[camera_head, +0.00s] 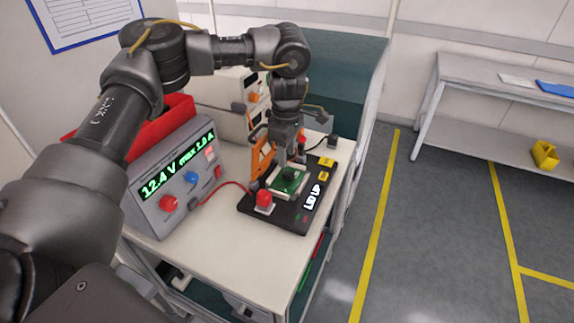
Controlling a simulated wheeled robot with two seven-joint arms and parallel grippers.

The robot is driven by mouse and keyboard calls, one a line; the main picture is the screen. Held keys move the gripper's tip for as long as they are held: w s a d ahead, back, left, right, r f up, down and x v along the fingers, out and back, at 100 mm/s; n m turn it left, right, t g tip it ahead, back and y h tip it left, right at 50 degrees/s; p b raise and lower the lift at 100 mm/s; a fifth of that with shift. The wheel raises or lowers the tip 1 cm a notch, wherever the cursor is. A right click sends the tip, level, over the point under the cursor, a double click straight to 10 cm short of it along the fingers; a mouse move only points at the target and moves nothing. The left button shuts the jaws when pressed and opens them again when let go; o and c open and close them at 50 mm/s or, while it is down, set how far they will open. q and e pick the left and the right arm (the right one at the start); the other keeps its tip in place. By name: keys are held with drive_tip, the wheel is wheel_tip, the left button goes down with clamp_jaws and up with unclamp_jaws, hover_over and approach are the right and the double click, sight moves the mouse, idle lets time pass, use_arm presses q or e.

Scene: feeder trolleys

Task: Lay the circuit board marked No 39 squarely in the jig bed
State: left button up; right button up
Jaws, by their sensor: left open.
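A green circuit board (292,188) lies in the bed of the black jig (283,216) on the bench. Its number is too small to read, and I cannot tell if it sits fully square. My left gripper (287,168) points down right over the board, open, its fingers hiding part of it. I cannot tell whether they touch the board. An orange frame (262,158), apparently the jig's lid, stands raised at the back left of the jig. The jig's display reads "LID UP". My right gripper is out of view.
A grey power supply (152,203) reading 12.4 V stands left of the jig, with a red lead running to the jig. A red bin (176,110) is behind it. The bench top (262,262) is clear in front. The floor to the right is open.

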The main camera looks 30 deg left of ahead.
sight(287, 172)
use_arm(q)
wheel_tip(287, 172, up, 6)
idle(0.6)
